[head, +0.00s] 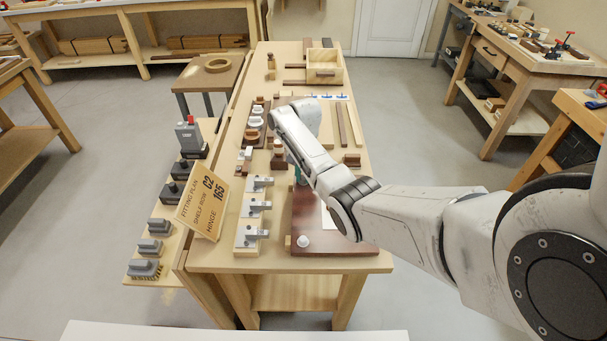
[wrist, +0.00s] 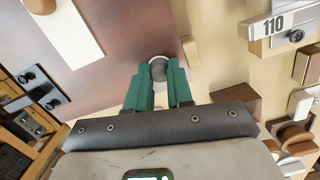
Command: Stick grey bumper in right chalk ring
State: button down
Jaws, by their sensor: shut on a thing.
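My gripper (wrist: 156,84) has teal fingers, and in the wrist view they are closed on a small round grey bumper (wrist: 158,70). A pale ring (wrist: 157,57) shows as an arc just beyond the bumper, on the red-brown panel (wrist: 130,40) near its edge. I cannot tell whether the bumper touches the panel. In the head view my arm hides most of the gripper and the far part of the panel (head: 345,244). A small whitish round piece (head: 303,241) sits at the panel's near left corner.
Left of the panel stand metal hinges on a pale strip (head: 246,235) and a fitting plan sign (head: 205,204). Wooden blocks (wrist: 235,103) lie close to the gripper in the wrist view. An open wooden box (head: 325,75) stands at the bench's far end.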

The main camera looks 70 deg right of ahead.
jog(key=shift+s+a+f, duration=0.1)
jog(key=shift+a+f, duration=0.05)
jog(key=shift+f, duration=0.05)
dwell(0.7)
jog(key=c, duration=1.1)
grip_release()
jog(key=shift+o, duration=0.9)
jog(key=shift+r, duration=0.1)
jog(key=shift+c, duration=0.3)
jog(key=shift+o, duration=1.1)
jog(key=shift+w+r+p, duration=0.2)
jog(key=shift+w+p, duration=0.05)
jog(key=shift+p, duration=0.05)
jog(key=shift+c, duration=0.2)
